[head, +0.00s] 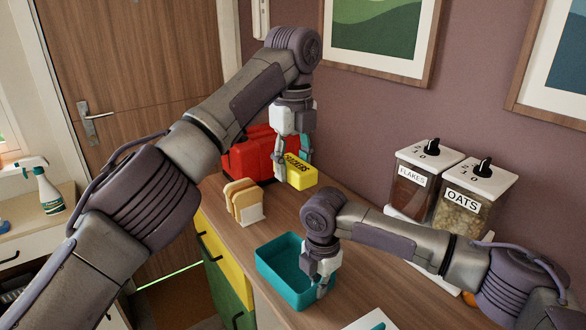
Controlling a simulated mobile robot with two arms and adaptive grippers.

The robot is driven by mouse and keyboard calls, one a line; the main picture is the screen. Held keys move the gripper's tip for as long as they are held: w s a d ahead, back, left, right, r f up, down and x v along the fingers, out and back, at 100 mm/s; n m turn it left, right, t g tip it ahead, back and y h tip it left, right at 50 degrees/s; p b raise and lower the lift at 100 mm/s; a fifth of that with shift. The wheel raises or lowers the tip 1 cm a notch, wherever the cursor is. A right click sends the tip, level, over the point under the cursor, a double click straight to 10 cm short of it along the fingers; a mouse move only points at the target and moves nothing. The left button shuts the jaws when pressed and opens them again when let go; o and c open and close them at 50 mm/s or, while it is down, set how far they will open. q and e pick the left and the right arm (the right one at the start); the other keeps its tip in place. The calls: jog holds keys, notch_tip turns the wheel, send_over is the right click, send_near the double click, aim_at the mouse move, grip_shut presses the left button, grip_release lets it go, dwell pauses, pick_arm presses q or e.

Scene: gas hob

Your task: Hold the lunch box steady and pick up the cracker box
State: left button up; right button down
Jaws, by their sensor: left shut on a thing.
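The yellow cracker box (297,175) is near the back of the counter, in front of a red appliance. My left gripper (294,168) reaches down from above and is shut on the cracker box, with a finger at each side of it. Whether the box touches the counter is hard to tell. The teal lunch box (277,263) stands open and upright on the counter, and it looks empty. My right gripper (325,284) points down at the lunch box's right corner. Its fingers are small and partly hidden, so I cannot tell whether they grip the wall.
A toast rack with bread slices (243,198) stands left of the cracker box. The red appliance (249,154) is behind it. Flakes (418,180) and oats (468,205) dispensers stand along the wall at right. A white board (368,320) lies at the front edge.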

jog(key=c, duration=1.2)
grip_release()
jog(key=shift+c, duration=0.2)
